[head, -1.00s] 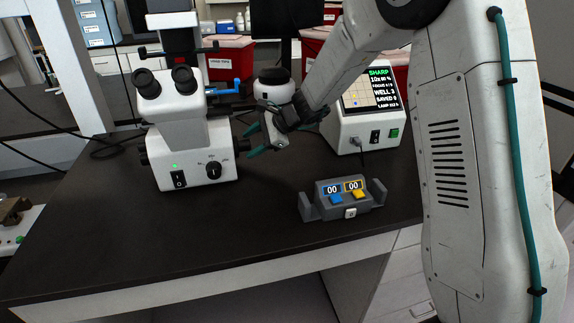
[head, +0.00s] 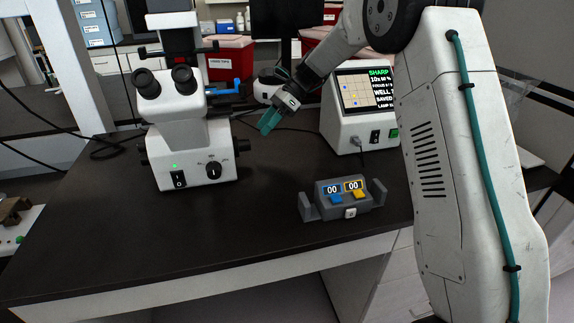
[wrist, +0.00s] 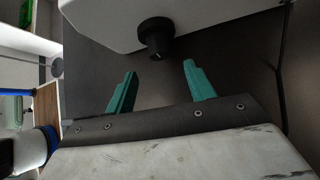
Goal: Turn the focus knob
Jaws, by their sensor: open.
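The white microscope (head: 190,150) stands on the dark bench at left. Its black focus knob (head: 243,146) sticks out of the right side of its base. In the wrist view, a black knob (wrist: 155,38) juts from a white housing, just beyond the fingertips and clear of them. My gripper (head: 269,122) is right of and above the focus knob in the head view, apart from it. Its teal fingers (wrist: 160,72) are spread and empty in the wrist view. The monitor (head: 362,105) at right reads SHARP in green.
A grey button box (head: 343,198) with blue and yellow buttons sits at the bench front. A black dial (head: 213,170) and switch are on the microscope's front. Red bins (head: 230,58) stand behind. Bare bench lies between the microscope and button box.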

